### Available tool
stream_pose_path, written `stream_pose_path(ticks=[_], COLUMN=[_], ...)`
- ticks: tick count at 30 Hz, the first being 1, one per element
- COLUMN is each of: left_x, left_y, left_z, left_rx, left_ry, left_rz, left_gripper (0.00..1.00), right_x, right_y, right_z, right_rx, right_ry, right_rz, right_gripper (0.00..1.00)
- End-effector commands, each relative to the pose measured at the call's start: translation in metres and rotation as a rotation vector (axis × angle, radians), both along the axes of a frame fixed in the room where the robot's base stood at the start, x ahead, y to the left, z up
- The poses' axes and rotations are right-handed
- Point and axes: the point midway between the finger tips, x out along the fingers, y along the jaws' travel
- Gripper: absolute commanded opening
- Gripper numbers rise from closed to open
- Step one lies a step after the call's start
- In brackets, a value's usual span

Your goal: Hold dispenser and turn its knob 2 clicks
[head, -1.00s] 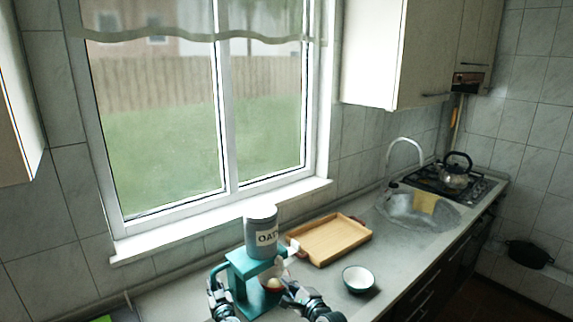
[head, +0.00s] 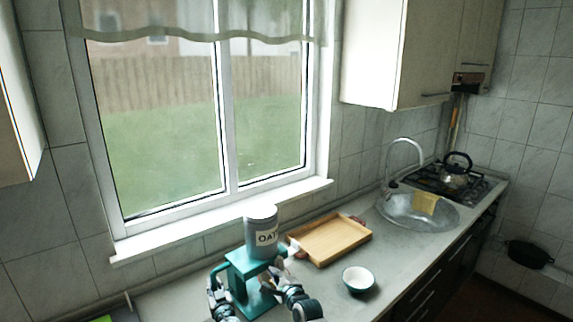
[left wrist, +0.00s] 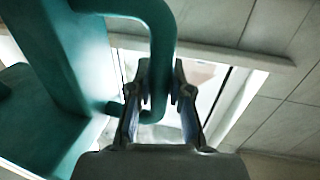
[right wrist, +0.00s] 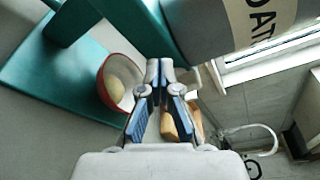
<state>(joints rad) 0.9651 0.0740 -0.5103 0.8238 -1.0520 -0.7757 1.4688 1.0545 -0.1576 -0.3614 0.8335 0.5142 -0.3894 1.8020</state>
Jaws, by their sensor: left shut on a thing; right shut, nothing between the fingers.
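The dispenser is a teal stand (head: 240,262) with a grey canister (head: 261,232) marked with "OAT" lettering, upright on the counter. My left gripper (head: 214,276) is shut on its teal handle (left wrist: 163,45) at the left side. A pale knob-like part (head: 293,248) sticks out on the right below the canister. My right gripper (right wrist: 158,66) is shut and empty, close under the canister on the front right side. I cannot tell whether it touches the knob.
A wooden tray (head: 333,259) lies behind and right of the dispenser. A teal bowl with a white inside (head: 358,279) stands on the counter (head: 405,250) to the right. A sink (head: 400,210) and a kettle (head: 456,172) are further right. The window is behind.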

Motion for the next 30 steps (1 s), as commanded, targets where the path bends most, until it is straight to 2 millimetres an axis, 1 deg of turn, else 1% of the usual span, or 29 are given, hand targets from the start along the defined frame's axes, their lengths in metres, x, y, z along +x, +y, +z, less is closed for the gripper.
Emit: stream_pose_path(ticks=[30], left_x=[0.0002], left_y=[-0.0003], left_z=[0.0018], left_rx=[0.0], left_ry=[-0.002], left_rz=[-0.001], left_gripper=[0.0], right_x=[0.0054], right_y=[-0.0057], right_z=[0.0], right_rx=[-0.002], right_ry=[-0.001], right_rz=[0.0], right_gripper=[0.0])
